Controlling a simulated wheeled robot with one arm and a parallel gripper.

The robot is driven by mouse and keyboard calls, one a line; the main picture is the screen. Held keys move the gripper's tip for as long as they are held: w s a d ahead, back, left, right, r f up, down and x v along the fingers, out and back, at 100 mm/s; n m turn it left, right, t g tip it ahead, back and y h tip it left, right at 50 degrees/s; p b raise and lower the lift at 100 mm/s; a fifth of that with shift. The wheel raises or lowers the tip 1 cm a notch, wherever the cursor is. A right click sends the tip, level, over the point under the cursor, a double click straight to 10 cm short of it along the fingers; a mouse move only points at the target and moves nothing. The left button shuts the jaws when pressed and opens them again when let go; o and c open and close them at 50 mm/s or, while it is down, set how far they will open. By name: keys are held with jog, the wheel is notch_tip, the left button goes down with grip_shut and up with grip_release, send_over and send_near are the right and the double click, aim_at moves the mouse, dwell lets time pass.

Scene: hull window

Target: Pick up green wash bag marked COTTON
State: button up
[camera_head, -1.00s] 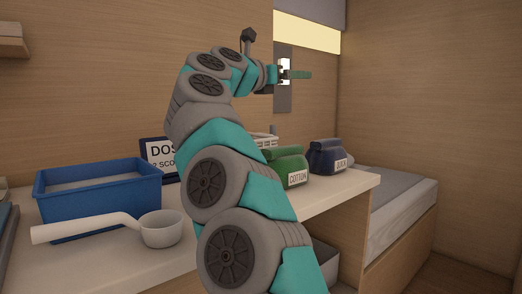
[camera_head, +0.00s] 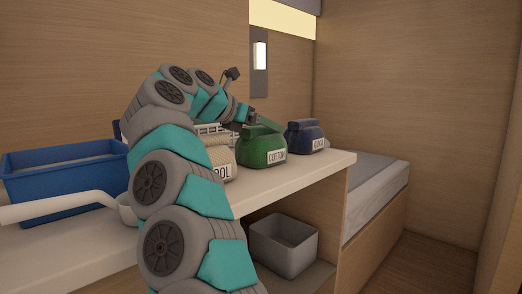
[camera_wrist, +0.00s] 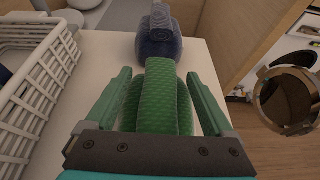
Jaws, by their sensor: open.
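The green wash bag marked COTTON (camera_head: 264,152) stands on the counter between a beige bag and a blue bag. Its ribbed green top (camera_wrist: 157,98) fills the middle of the wrist view. My gripper (camera_head: 254,124) is at the top of the green bag in the head view. In the wrist view my gripper (camera_wrist: 158,76) is open, with one green finger on each side of the bag's top. Gaps show between the fingers and the bag. Its lower body is mostly hidden in the wrist view.
The blue bag (camera_head: 305,138) stands just beyond the green one. A beige bag (camera_head: 222,162), partly behind my arm, and a white basket (camera_wrist: 35,85) stand to the left. A blue tub (camera_head: 65,182) is farther left. A grey bin (camera_head: 283,246) sits below the counter.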

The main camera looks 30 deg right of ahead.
jog(key=shift+x, duration=0.85)
grip_shut()
